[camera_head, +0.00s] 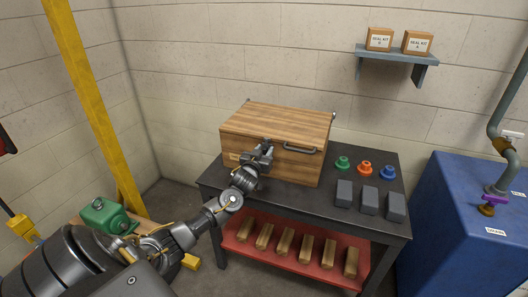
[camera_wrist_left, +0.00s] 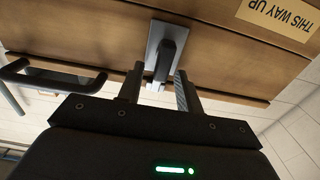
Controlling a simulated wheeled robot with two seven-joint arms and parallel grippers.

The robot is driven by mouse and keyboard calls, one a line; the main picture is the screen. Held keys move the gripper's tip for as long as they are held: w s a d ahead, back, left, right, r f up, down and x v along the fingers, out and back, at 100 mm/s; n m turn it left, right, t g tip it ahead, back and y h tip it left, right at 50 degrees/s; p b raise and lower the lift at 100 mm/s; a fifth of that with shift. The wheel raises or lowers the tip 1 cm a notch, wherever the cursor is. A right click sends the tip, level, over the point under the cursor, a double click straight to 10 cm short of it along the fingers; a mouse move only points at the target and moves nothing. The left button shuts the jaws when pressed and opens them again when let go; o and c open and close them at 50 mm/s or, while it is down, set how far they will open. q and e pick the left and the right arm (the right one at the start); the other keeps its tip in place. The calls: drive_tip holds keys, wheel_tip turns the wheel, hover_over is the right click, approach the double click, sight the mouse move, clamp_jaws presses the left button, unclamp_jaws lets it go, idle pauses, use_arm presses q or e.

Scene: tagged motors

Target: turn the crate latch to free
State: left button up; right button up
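The wooden crate (camera_head: 277,119) stands on the dark workbench with its lid down. Its latch (camera_wrist_left: 167,52) is a dark lever on a grey plate on the crate's front, seen in the left wrist view. In the head view my left gripper (camera_head: 266,150) is at the crate's front and hides the latch. In the left wrist view my left gripper (camera_wrist_left: 158,88) is open, with one finger on each side of the lever's end. A gap shows between the lever and the left finger; contact at the right finger is unclear. My right gripper is not in view.
A dark bar handle (camera_head: 300,150) sits beside the latch on the crate front; it also shows in the wrist view (camera_wrist_left: 48,78). Green, orange and blue knobs (camera_head: 364,168) and grey blocks (camera_head: 368,201) stand on the bench (camera_head: 317,219) to the right.

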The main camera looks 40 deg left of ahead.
use_arm(q)
clamp_jaws()
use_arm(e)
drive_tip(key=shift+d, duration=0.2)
